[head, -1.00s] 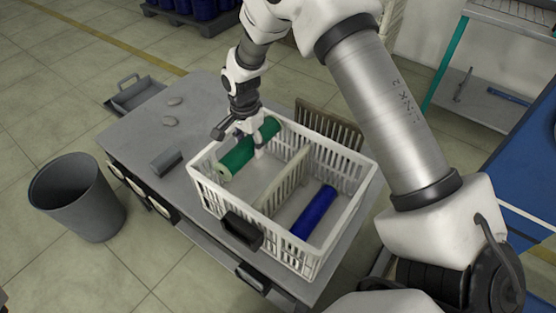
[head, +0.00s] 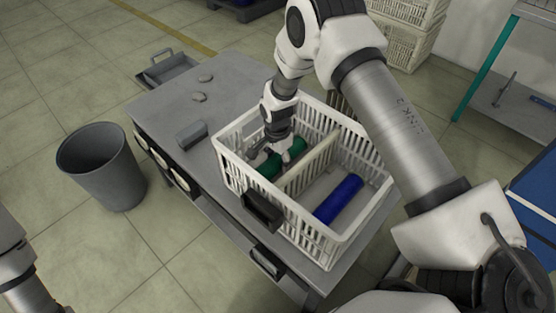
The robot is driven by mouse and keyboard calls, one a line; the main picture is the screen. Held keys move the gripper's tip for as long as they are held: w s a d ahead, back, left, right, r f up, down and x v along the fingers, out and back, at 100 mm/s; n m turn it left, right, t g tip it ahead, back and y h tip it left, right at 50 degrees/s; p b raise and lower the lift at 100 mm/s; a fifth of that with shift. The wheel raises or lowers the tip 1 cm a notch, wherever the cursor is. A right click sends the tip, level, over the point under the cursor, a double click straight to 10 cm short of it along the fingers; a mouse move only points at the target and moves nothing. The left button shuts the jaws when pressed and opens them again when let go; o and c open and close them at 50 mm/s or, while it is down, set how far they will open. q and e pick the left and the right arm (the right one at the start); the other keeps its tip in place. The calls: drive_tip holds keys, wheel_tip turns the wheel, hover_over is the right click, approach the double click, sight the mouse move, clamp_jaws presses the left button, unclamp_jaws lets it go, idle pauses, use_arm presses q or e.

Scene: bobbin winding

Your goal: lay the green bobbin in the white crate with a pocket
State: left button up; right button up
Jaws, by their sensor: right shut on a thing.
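The white crate (head: 306,234) stands on the grey table, split by a white divider (head: 312,163) into two pockets. The green bobbin (head: 268,169) is down in the left pocket, below the crate's rim, and partly hidden by my right gripper. Whether it touches the crate floor I cannot tell. My right gripper (head: 276,153) reaches down into that pocket and is shut on the green bobbin around its middle. Part of my left arm shows at the lower left edge; its gripper is out of view.
A blue bobbin (head: 339,199) lies in the crate's right pocket. A dark block (head: 262,209) is at the crate's near side. A grey block (head: 191,134) and small grey pieces (head: 199,97) lie on the table's left part. A grey bin (head: 101,168) stands on the floor.

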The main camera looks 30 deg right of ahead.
sight(277, 156)
drive_tip(key=o, duration=1.4)
drive_tip(key=shift+f, duration=0.15)
drive_tip(key=shift+c, duration=0.2)
wheel_tip(277, 156, up, 12)
drive_tip(key=p, duration=0.1)
drive_tip(key=shift+r, duration=0.2)
